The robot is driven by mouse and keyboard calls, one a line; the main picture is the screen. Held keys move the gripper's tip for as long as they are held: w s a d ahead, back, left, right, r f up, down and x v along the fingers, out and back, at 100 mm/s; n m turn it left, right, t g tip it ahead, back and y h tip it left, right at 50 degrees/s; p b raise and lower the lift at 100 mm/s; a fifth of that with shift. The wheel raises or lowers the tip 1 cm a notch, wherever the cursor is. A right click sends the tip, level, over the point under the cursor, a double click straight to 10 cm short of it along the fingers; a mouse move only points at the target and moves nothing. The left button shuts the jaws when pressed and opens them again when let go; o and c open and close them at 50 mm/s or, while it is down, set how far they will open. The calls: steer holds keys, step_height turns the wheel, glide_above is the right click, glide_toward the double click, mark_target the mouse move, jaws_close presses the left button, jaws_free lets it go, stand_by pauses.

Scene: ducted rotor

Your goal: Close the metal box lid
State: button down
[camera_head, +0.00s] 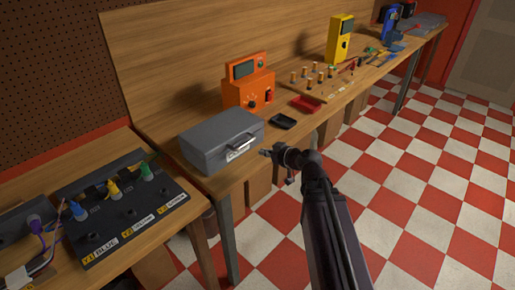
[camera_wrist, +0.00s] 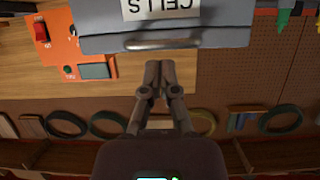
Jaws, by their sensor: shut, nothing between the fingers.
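The grey metal box (camera_head: 205,158) stands on the wooden bench in the head view. Its lid (camera_head: 218,130) lies down over the box and looks closed; I cannot make out a gap. A handle (camera_head: 241,141) and a white label are on its front. My gripper (camera_head: 265,153) is just in front of the box's right front corner, apart from it as far as I can tell. In the wrist view, my gripper (camera_wrist: 158,66) has its fingers together and empty, just below the handle (camera_wrist: 160,44) in the picture. The label (camera_wrist: 160,9) reads CELLS, upside down.
An orange meter (camera_head: 249,82) stands behind the box. A black tray (camera_head: 283,121) and a red tray (camera_head: 305,104) lie to its right. A panel with coloured plugs (camera_head: 120,205) is at the left. The checkered floor in front is clear.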

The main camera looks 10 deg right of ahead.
steer(key=shift+s+d+f+b, duration=0.45)
steer(key=shift+s+d+f, duration=0.3)
steer(key=shift+s, duration=0.1)
steer(key=s+d+f+m+g+h+p, duration=0.2)
steer(key=s+f+m+g+h, duration=0.2)
steer(key=s+g, duration=0.1)
steer(key=s+d+f+m+g+h+p, duration=0.1)
steer(key=s+d+f+m+g+h, duration=0.2)
steer(key=s, duration=0.5)
steer(key=shift+f+m+g+h+p, duration=0.45)
steer(key=shift+g+h, duration=0.35)
steer(key=shift+g, duration=0.6)
steer(key=shift+a, duration=0.1)
